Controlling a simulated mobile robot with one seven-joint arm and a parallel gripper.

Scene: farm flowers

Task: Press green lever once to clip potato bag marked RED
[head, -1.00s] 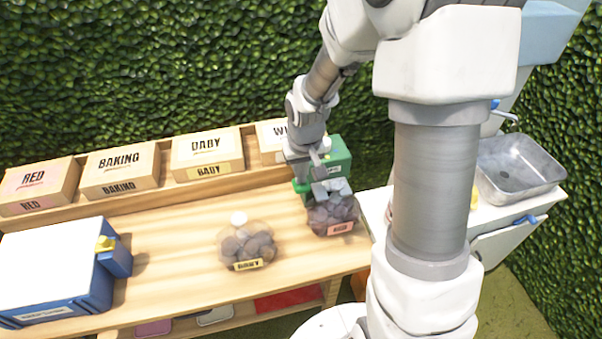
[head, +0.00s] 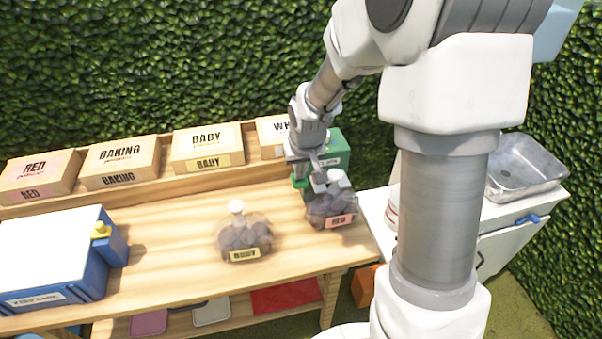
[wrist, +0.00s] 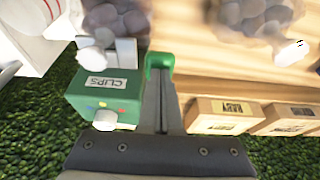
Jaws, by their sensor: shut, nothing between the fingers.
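The green clip machine (head: 337,150), labelled CLIPS in the wrist view (wrist: 104,92), stands at the table's right end. Its green lever (head: 300,182) also shows in the wrist view (wrist: 159,62), right at the tips of my gripper (wrist: 160,82). The fingers are shut, with nothing between them, and appear to touch the lever. The potato bag marked RED (head: 330,210) sits in front of the machine, its white top (head: 336,177) at the machine's front. It also shows in the wrist view (wrist: 117,18). My arm partly hides the machine in the head view.
A bag marked BABY (head: 243,240) with a white top stands left of the RED bag. Labelled boxes, including BAKING (head: 120,166), line the back ledge. A blue and white machine (head: 55,255) with a yellow part stands at the left. A metal sink (head: 522,168) is at the right.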

